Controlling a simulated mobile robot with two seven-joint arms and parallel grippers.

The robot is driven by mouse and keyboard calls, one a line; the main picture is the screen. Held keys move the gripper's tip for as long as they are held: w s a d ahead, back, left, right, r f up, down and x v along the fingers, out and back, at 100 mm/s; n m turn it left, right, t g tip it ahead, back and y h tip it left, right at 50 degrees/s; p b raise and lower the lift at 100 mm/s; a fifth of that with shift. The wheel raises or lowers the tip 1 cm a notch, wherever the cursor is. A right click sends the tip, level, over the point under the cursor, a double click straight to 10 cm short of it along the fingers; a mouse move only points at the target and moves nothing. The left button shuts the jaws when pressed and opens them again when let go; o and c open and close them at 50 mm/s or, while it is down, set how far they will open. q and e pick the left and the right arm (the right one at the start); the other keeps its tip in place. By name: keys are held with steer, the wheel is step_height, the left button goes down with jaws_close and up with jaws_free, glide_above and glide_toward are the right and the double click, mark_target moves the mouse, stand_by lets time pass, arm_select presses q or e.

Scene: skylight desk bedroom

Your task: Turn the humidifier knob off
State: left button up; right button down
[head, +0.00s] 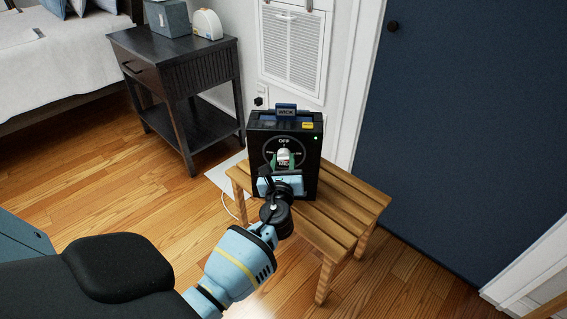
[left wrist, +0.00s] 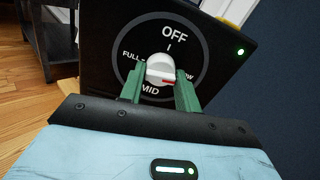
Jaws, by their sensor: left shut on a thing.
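The humidifier (head: 256,150) is a black box standing upright on a slatted wooden stool. Its front has a round dial with a white knob (head: 284,156); the knob also shows in the left wrist view (left wrist: 160,66). The dial reads OFF at the top, FULL at left, MID at the bottom and a partly hidden word ending in OW at right. The knob's red mark is on its lower right side, towards that right-hand word. My left gripper (left wrist: 160,88) faces the dial, its green fingers shut on the knob from both sides. My right gripper is not in view.
The wooden stool (head: 348,208) has bare slats right of the humidifier. A black nightstand (head: 185,75) stands behind left, beside a bed (head: 70,55). A blue door (head: 460,140) is at right. A thin white cable (head: 229,205) hangs left of the stool.

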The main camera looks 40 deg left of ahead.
arm_select(q)
steer(key=shift+n, duration=0.9)
steer(key=n+b, duration=0.3)
steer(key=n, duration=0.5)
steer(key=n+b, duration=0.1)
steer(key=n, duration=0.2)
steer(key=shift+n+b, duration=0.3)
steer(key=shift+n, duration=0.1)
steer(key=shift+n+b, duration=0.35)
steer(key=shift+n, duration=0.75)
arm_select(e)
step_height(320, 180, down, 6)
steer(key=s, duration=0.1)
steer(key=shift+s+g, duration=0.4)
arm_select(q)
steer(key=shift+r+n, duration=0.1)
steer(key=shift+n, duration=0.3)
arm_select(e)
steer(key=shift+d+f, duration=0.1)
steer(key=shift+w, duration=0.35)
